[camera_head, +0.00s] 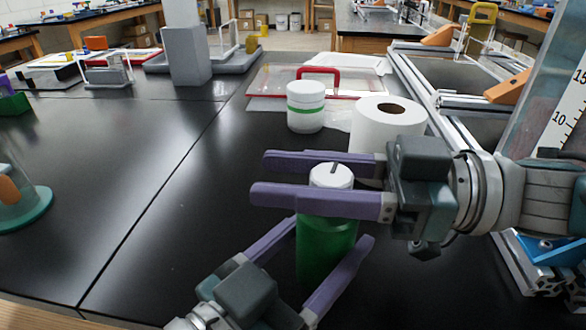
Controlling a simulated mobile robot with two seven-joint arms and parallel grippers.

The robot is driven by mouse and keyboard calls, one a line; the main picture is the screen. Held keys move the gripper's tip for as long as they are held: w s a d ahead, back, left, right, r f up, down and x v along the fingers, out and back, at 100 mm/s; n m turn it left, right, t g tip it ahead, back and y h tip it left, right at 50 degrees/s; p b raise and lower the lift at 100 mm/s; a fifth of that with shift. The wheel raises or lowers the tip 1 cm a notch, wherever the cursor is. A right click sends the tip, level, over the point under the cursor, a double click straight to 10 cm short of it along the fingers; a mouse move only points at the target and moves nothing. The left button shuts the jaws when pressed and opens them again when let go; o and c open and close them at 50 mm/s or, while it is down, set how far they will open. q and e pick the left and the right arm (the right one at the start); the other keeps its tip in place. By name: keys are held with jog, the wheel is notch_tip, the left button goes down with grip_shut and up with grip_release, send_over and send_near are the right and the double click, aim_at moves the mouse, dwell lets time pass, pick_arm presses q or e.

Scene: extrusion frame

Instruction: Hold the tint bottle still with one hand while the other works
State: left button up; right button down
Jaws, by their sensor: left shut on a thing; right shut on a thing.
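The tint bottle (326,252) has a green body and stands upright on the black bench at the lower middle. Its white cap (331,176) has a dark mark on top. My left gripper (328,230) reaches in from the bottom left, its purple fingers on either side of the green body, shut on it. My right gripper (260,175) comes in from the right, its purple fingers level and shut on the cap from both sides. The near finger hides the lower cap and the bottle's neck.
A white jar with a green band (305,107) and a white paper roll (387,124) stand just behind the bottle. An extrusion frame (438,95) is at the right. A teal-based dome (22,208) sits at the left edge. The bench left of the bottle is clear.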

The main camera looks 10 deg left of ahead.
pick_arm(q)
jog(key=shift+d, duration=0.1)
dwell(0.3)
pick_arm(e)
jog(key=shift+c, duration=2.1)
grip_release()
jog(key=shift+m+t, duration=0.3)
